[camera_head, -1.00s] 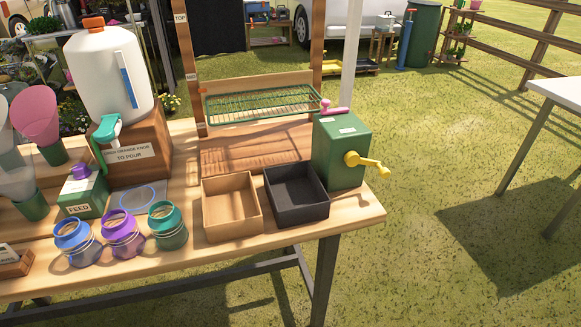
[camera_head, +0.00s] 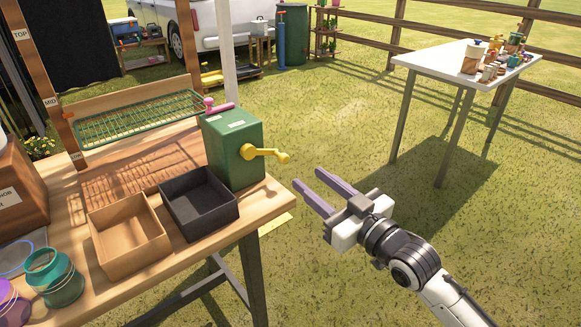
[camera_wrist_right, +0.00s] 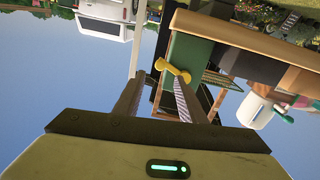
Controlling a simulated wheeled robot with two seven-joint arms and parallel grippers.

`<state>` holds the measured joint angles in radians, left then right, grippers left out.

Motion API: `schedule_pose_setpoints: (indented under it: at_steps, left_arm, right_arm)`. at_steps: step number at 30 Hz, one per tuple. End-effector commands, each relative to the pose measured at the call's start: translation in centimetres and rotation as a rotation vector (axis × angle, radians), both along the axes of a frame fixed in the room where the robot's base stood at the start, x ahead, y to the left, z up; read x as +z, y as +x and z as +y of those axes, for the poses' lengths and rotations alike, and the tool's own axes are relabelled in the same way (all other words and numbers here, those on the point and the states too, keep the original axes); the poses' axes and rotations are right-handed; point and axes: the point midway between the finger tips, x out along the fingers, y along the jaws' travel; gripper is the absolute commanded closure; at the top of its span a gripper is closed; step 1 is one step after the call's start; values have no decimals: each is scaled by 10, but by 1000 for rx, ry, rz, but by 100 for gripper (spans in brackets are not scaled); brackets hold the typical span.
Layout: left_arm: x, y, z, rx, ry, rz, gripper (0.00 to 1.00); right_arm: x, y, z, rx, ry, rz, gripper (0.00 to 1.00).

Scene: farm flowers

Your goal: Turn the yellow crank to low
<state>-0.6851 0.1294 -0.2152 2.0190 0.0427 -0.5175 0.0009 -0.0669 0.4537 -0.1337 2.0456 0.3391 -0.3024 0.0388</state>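The yellow crank (camera_head: 265,153) sticks out from the right face of a green box (camera_head: 230,150) at the table's right end. Its handle points right in the head view. A green wire rack (camera_head: 140,118) hangs between wooden posts, near the MID label (camera_head: 51,101). A TOP label (camera_head: 20,35) is higher on the post. My right gripper (camera_head: 309,177) is open and empty, right of and slightly below the crank, apart from it. In the right wrist view, turned over, the crank (camera_wrist_right: 173,70) shows beyond the fingertips. My left gripper is not in view.
A tan tray (camera_head: 128,245) and a black tray (camera_head: 236,208) stand in front of the box. A white table (camera_head: 425,62) with small items stands at the far right. Grass between the tables is clear.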

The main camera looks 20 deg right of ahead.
Motion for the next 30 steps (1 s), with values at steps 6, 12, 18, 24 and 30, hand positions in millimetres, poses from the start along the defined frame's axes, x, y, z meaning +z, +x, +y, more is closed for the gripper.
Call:
schedule_pose_setpoints:
  at_steps: [6,12,18,24,30]
  left_arm:
    - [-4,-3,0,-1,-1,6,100]
    - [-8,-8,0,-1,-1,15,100]
    - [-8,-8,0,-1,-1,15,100]
    - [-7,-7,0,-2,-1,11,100]
    - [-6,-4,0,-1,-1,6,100]
  right_arm:
    - [0,40,12,0,0,-1,63]
    - [0,68,21,-1,-1,1,63]
    - [-1,79,25,1,-2,3,63]
    - [-1,80,25,1,-2,3,63]
    - [-1,80,25,0,-2,4,87]
